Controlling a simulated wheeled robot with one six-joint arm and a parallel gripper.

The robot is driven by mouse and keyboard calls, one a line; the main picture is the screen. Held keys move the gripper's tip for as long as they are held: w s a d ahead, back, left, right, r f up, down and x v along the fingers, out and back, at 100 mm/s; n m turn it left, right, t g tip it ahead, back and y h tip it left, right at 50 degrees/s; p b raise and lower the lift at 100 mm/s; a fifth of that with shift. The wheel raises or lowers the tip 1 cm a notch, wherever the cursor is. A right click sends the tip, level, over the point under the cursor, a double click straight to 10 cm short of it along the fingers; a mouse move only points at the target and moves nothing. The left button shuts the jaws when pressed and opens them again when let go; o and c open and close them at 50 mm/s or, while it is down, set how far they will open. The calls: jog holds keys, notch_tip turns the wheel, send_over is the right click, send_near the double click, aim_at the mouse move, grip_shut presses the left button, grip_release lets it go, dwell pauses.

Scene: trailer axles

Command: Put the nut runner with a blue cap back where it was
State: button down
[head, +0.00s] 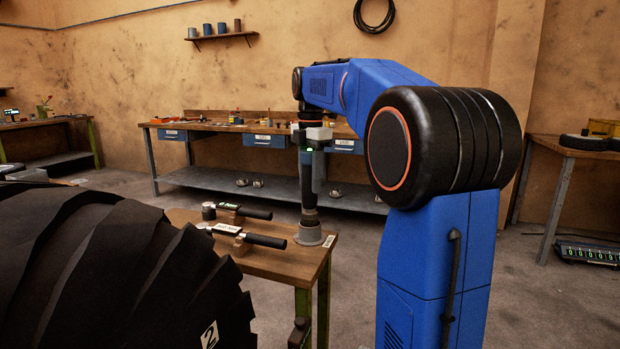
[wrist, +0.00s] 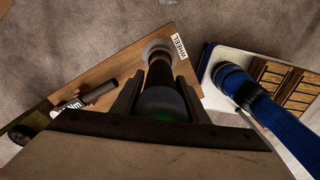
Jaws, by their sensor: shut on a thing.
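A dark, upright nut runner (head: 308,190) is held in my gripper (head: 313,175) above the near wooden table. A green band or light shows near its top; I see no blue cap on the visible parts. Its lower end meets a round grey holder (head: 308,238) at the table's right corner; I cannot tell how far inside it is. In the wrist view, the gripper's two dark fingers (wrist: 160,82) are shut on the nut runner (wrist: 160,100), which points toward the holder (wrist: 157,47). A white label (wrist: 180,47) lies beside the holder.
Two black-handled tools (head: 240,210) (head: 258,240) lie on the table (head: 290,268), left of the holder. A large black tyre (head: 110,270) fills the lower left. A workbench (head: 225,127) stands behind.

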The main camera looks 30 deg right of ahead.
jog(key=c, duration=1)
grip_release()
jog(key=shift+c, duration=0.2)
jog(key=shift+r, duration=0.1)
notch_tip(320, 180, up, 13)
jog(key=shift+r, duration=0.1)
jog(key=s+a+f+m+t, duration=0.1)
jog(key=s+a+f+m, duration=0.4)
jog(key=s+f, duration=0.5)
jog(key=s+a+f+m+t, duration=0.2)
jog(key=s+a+f+m, duration=0.3)
jog(key=s+f, duration=0.5)
jog(key=s+a+f+m+t, duration=0.1)
jog(key=s+a+f+m, duration=0.4)
jog(key=f, duration=1)
jog(key=s+m, duration=0.3)
jog(key=s, duration=0.2)
jog(key=shift+a+f+t, duration=0.4)
